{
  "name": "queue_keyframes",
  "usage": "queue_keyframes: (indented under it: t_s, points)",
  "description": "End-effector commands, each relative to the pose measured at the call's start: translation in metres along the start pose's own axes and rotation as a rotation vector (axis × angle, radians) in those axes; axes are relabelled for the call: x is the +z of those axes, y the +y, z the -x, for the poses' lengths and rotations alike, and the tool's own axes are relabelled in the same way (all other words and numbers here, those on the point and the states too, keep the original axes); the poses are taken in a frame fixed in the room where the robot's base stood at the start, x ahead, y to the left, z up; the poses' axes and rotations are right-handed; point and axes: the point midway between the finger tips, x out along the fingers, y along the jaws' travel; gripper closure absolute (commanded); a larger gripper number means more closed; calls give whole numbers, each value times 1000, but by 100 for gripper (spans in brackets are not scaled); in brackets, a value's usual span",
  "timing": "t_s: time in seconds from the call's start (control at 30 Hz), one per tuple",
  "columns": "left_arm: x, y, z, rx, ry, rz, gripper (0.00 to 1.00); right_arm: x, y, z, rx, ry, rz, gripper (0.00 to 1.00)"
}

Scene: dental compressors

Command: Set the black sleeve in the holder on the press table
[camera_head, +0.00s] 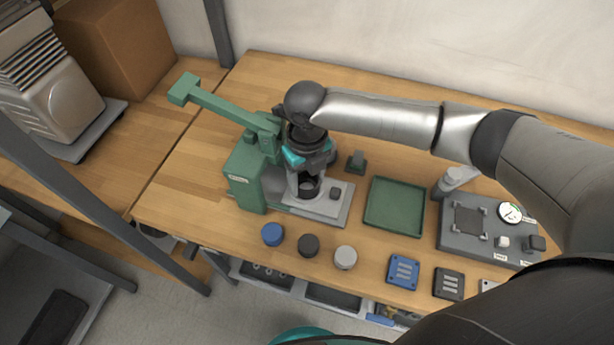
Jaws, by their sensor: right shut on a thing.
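The green press (246,178) stands on the wooden bench, its lever reaching up to the left. Its light grey table plate (336,207) extends to the right of the press body. My right gripper (308,190) points down over this plate, close beside the press. It is shut on the black sleeve (309,186), a short dark cylinder with an open top, low over the plate. The holder is hidden behind the gripper and sleeve, so I cannot tell whether the sleeve is seated in it. My left gripper is not in view.
A green tray (395,205) lies right of the press, with a grey gauge fixture (470,221) beyond. Blue (272,234), black (308,245) and grey (345,257) round caps stand along the front. A blue block (403,271) and a black block (448,283) lie near the front edge.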

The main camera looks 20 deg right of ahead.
Motion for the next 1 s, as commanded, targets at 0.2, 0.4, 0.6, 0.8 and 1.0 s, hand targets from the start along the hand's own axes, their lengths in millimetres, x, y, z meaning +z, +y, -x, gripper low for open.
queue_keyframes:
  t_s: [0.2, 0.4, 0.6, 0.8, 1.0]
  points:
    - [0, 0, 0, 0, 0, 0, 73, 0, 0, -2, 0, 0, 1, 94]
    - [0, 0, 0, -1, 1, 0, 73, 0, 0, -2, 0, 0, 1, 94]
    - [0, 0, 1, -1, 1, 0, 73, 0, 0, -2, -1, 1, 1, 94]
    - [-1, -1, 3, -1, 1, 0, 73, -1, 0, -6, -2, 2, 0, 94]
    - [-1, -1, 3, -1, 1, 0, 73, -2, -1, -9, -3, 6, 0, 94]
